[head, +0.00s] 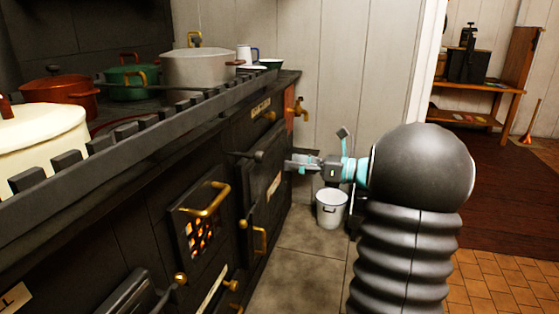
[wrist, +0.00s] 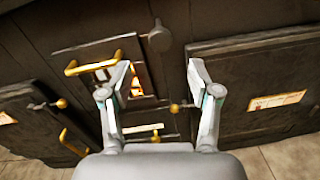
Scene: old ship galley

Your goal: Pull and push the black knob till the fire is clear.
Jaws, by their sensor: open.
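The black knob (head: 258,155) sticks out on a short rod from the dark range front, above and between the fire door and the oven door to its right.
The fire door has a brass handle (head: 207,200). A black rail (head: 150,120) runs along the range top, with several pots behind it. A brass tap (head: 298,108) juts out at the far end. A white bucket (head: 331,208) stands on the floor beyond. The tiled floor beside the range is clear.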

